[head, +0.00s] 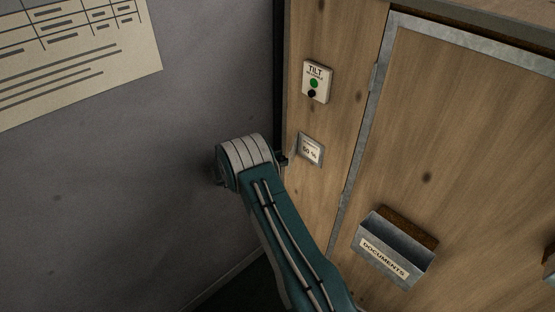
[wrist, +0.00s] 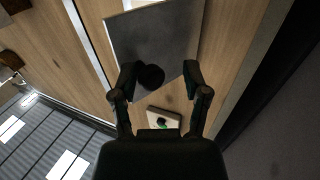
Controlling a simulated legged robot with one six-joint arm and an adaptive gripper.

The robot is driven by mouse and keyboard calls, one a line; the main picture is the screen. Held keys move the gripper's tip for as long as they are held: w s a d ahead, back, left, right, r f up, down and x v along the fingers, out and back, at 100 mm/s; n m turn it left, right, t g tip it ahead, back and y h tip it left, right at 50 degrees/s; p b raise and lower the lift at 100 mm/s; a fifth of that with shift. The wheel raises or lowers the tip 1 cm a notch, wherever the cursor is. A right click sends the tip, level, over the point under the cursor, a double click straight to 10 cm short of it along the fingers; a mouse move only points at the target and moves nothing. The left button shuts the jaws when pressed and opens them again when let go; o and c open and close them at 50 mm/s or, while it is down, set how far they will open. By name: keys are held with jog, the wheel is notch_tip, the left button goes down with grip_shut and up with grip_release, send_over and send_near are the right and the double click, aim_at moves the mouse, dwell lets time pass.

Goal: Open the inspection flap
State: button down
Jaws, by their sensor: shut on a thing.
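In the wrist view the inspection flap is a plain grey plate (wrist: 160,33) with a round black knob (wrist: 150,76). My gripper (wrist: 157,80) has its fingers on either side of the knob and is shut on it. The flap's edges look skewed to the wooden panel, so it seems swung out. In the head view a small framed plate reading "50 %" (head: 311,151) shows uncovered on the panel. My gripper (head: 283,160) is just left of it, mostly hidden by my wrist; the flap cannot be made out clearly there.
A white TILT box (head: 317,81) with a green and a black button sits above the plate; it also shows in the wrist view (wrist: 164,118). A metal-framed door (head: 470,120) and a DOCUMENTS holder (head: 395,249) are at right. A grey wall (head: 120,180) stands close at left.

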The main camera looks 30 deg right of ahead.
jog(key=c, duration=1.4)
grip_release()
jog(key=shift+w+d+r, duration=0.2)
jog(key=shift+d, duration=0.05)
jog(key=shift+c, duration=2.3)
grip_release()
jog(key=shift+d+f, duration=0.1)
jog(key=shift+d, duration=0.1)
jog(key=shift+a, duration=0.15)
jog(key=shift+a, duration=0.3)
jog(key=shift+d, duration=0.1)
